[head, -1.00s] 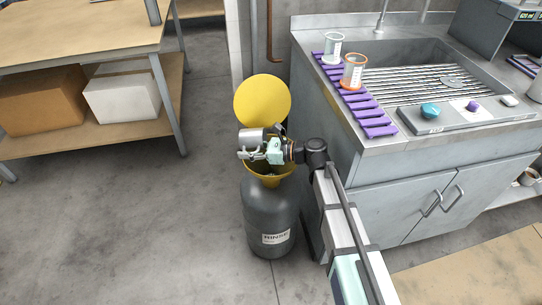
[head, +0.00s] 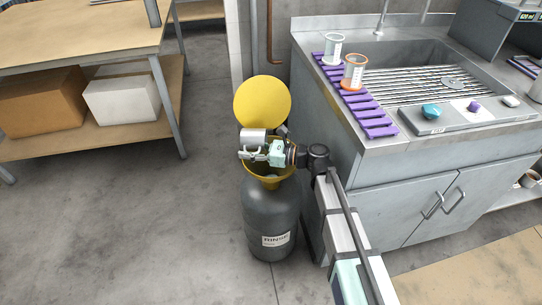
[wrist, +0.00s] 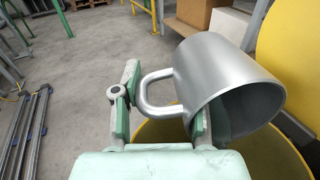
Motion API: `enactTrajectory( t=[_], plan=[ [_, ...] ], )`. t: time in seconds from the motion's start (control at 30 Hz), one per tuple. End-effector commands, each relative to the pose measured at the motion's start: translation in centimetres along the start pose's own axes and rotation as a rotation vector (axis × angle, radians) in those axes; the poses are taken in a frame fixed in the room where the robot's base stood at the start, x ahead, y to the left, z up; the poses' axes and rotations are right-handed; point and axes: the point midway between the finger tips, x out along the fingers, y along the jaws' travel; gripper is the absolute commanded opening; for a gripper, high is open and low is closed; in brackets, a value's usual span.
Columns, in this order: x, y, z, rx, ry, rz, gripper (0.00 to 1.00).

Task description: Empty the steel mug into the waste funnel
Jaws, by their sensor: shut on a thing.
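The steel mug (head: 252,139) lies tipped on its side above the yellow waste funnel (head: 268,181), which sits on a grey drum (head: 271,220). In the wrist view the mug (wrist: 222,80) has its mouth turned to the lower right, over the yellow funnel bowl (wrist: 160,131). The inside of the mug is dark, and I cannot see any contents or a stream. My gripper (wrist: 160,120) is shut on the mug at its handle. In the head view my gripper (head: 262,155) is over the funnel, in front of the round yellow lid (head: 262,103), which stands open.
A steel sink bench (head: 430,165) stands right of the drum. On it are a purple slatted mat (head: 370,118), a clear beaker (head: 333,48) and an orange-banded beaker (head: 354,72). A wooden table with boxes (head: 122,103) is at left. The floor left of the drum is clear.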

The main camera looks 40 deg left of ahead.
Motion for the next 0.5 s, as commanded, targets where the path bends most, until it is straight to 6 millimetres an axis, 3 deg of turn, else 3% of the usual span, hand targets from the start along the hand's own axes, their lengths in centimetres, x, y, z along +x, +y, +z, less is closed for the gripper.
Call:
enactTrajectory(
  t=[0.5],
  plan=[
    [-0.26,-0.04,0.21,0.008,-0.067,0.0,0.0]
  ],
)
